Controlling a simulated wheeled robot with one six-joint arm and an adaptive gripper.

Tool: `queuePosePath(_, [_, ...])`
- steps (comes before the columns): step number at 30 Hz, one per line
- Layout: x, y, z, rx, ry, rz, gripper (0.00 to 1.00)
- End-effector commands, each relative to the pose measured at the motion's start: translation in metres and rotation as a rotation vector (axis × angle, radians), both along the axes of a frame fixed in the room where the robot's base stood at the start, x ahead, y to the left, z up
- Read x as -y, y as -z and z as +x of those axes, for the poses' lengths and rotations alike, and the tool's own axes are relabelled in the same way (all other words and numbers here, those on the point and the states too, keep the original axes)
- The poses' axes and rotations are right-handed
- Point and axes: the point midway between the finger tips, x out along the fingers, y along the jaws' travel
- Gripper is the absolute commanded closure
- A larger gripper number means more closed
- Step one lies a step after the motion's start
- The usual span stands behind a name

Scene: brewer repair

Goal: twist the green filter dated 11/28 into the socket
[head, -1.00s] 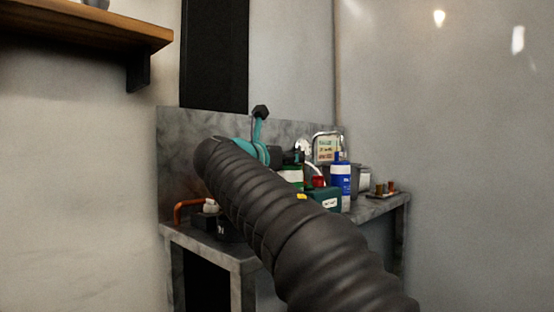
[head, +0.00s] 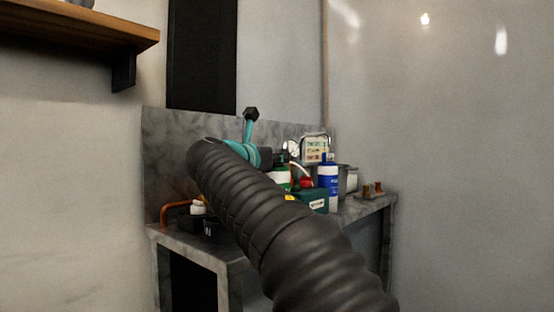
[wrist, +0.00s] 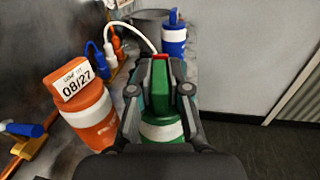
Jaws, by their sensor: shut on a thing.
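A green filter with a white band (wrist: 161,131) is between the fingers of my gripper (wrist: 161,92) in the wrist view, and the gripper is shut on it. Its date is not readable from here. In the head view a green and white filter (head: 281,178) shows just beyond my arm, upright over the bench. The fingertips are hidden in the head view. I cannot make out the socket, or whether the filter touches it.
An orange filter marked 08/27 (wrist: 89,113) stands close left of my gripper. A blue filter (wrist: 174,36) stands beyond it, also seen in the head view (head: 328,188). A dark green box (head: 312,200) sits on the grey bench (head: 222,249). Wall and floor are clear at right.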

Motion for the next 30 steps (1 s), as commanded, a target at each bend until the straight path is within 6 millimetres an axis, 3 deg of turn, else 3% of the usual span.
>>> queuePosePath(30, [0.000, -0.036, 0.000, 0.001, 0.000, 0.000, 1.00])
